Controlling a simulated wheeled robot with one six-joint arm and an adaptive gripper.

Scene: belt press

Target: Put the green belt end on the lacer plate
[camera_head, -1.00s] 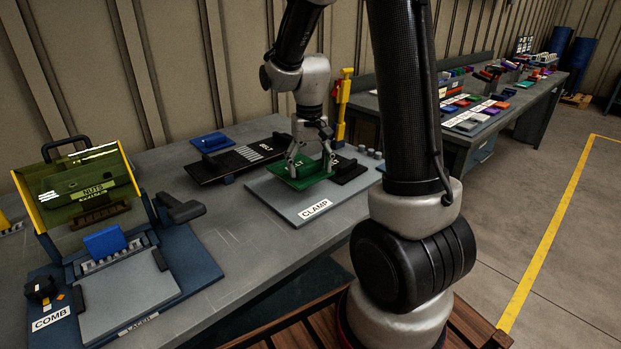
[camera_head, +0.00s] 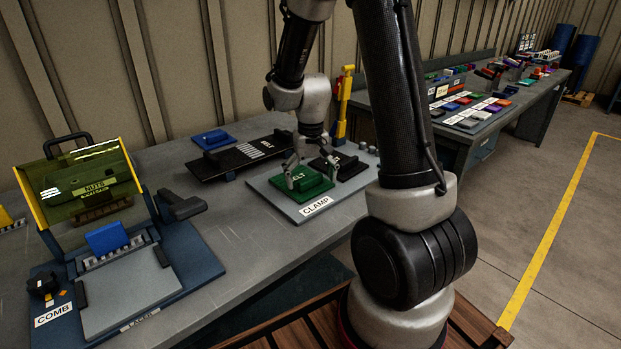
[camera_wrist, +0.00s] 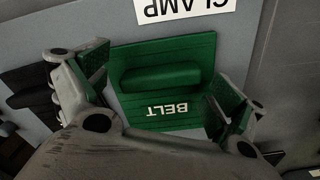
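The green belt end (camera_head: 306,184) is a flat plate with a raised green bar and a "BELT" label. It lies on the grey clamp plate (camera_head: 281,203), just behind the CLAMP label. In the wrist view the belt end (camera_wrist: 133,108) lies between the two spread fingers of my gripper (camera_wrist: 155,82). My gripper also shows in the head view (camera_head: 311,176), low over the belt end. I see no finger closed on the raised bar. The lacer plate (camera_head: 130,292) is a bare grey plate at the front left, behind the LACER label.
A black belt end (camera_head: 347,166) lies right beside the green one. A black belt bed (camera_head: 238,158) and a blue block (camera_head: 213,139) are behind. A blue block (camera_head: 107,238) and the raised NUTS guard (camera_head: 90,188) stand behind the lacer plate.

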